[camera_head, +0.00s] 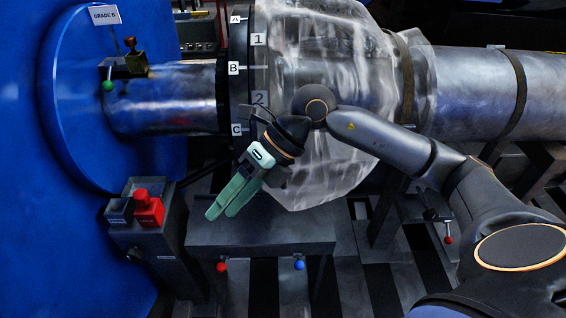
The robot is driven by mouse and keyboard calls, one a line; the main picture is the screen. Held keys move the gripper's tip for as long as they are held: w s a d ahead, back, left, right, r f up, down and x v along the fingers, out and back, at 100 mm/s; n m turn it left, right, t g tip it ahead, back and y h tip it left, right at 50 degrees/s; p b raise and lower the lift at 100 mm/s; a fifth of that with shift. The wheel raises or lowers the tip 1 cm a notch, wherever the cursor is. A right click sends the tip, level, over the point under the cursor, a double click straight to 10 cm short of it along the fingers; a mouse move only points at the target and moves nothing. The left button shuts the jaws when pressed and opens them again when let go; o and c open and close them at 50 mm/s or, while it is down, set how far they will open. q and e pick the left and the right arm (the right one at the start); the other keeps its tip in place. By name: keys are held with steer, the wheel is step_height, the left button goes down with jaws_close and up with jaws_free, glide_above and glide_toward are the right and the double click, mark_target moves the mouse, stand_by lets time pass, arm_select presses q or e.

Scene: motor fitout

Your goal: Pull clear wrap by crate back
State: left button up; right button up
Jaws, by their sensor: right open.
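The clear wrap (330,50) is a wrinkled transparent sheet around the thick part of the metal cylinder, right of the dark ring (259,70) marked A, B, C and 1, 2. Its lower part hangs below the cylinder, beside the dark bench. My right gripper (219,212) has green fingers pointing down and left, open and empty. It is in front of the ring and the wrap's left edge, apart from the wrap as far as I can tell. My right arm covers part of the wrap. No crate can be made out. My left gripper is not in view.
A blue disc (75,130) with a "GRADE B" sign (104,15) stands at left. A box with a red button (149,208) is below it. A dark bench (260,235) with red and blue knobs is under the gripper. The metal pipe (470,85) continues right.

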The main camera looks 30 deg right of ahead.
steer(key=w+d+r+m+t+h, duration=0.1)
steer(key=w+d+r+t+h, duration=0.1)
steer(key=d+h, duration=0.5)
steer(key=w+d+r+m+t+h, duration=0.1)
steer(key=w+d+r+h, duration=0.1)
steer(key=d, duration=0.8)
steer(key=x, duration=0.8)
steer(key=w+p+x, duration=0.1)
steer(key=x, duration=0.3)
steer(key=shift+d+r, duration=0.1)
steer(key=shift+r, duration=0.05)
steer(key=shift+t, duration=0.3)
jaws_close()
